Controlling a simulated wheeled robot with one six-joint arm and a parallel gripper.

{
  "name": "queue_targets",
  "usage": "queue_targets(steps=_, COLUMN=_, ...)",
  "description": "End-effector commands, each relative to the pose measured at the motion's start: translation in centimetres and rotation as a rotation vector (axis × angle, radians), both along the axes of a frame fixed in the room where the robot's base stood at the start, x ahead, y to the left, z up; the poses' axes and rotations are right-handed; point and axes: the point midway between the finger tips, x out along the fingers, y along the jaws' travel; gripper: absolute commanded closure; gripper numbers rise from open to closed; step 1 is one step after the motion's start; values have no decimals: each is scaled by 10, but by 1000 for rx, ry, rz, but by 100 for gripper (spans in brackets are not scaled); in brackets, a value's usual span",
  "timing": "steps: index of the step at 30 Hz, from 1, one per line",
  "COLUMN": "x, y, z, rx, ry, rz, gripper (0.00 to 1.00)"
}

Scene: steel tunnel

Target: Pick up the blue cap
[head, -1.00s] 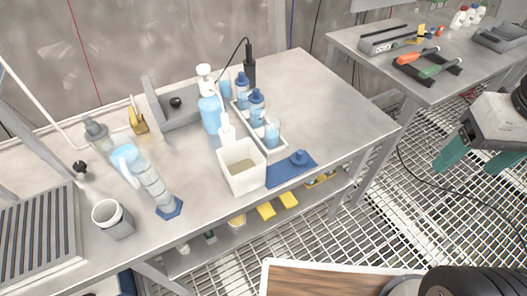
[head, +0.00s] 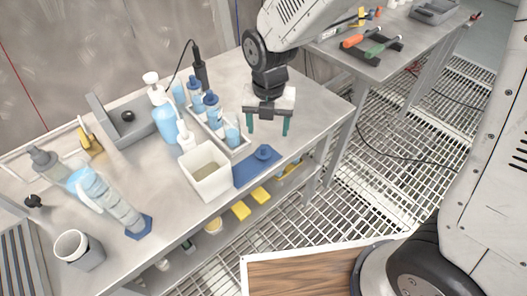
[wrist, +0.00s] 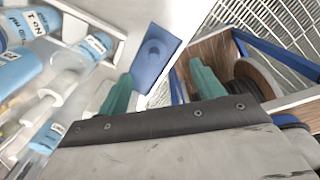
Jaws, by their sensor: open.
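The blue cap (head: 263,151) sits on a blue mat (head: 246,175) at the front edge of the steel table. In the wrist view the cap (wrist: 152,46) looks like a round blue knob on the mat, beyond my fingertips and between their lines. My gripper (head: 268,130) has two green fingers spread apart with nothing between them. It points down above the table, behind the cap and slightly right of it in the head view. Fingers and cap look apart. The gripper also shows in the wrist view (wrist: 162,68).
A white square container (head: 190,178) stands left of the mat. A white rack (head: 236,147) with several blue-capped bottles is close to the left of my gripper. A blue pump bottle (head: 164,121) stands behind. The tabletop right of my gripper is clear.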

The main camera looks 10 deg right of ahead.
Motion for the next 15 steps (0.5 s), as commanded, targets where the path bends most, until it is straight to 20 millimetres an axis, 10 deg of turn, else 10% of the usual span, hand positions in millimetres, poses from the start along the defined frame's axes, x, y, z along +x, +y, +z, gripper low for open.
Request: queue_targets(steps=15, x=-1, y=12, z=-64, rx=-3, ry=6, rz=47, gripper=33)
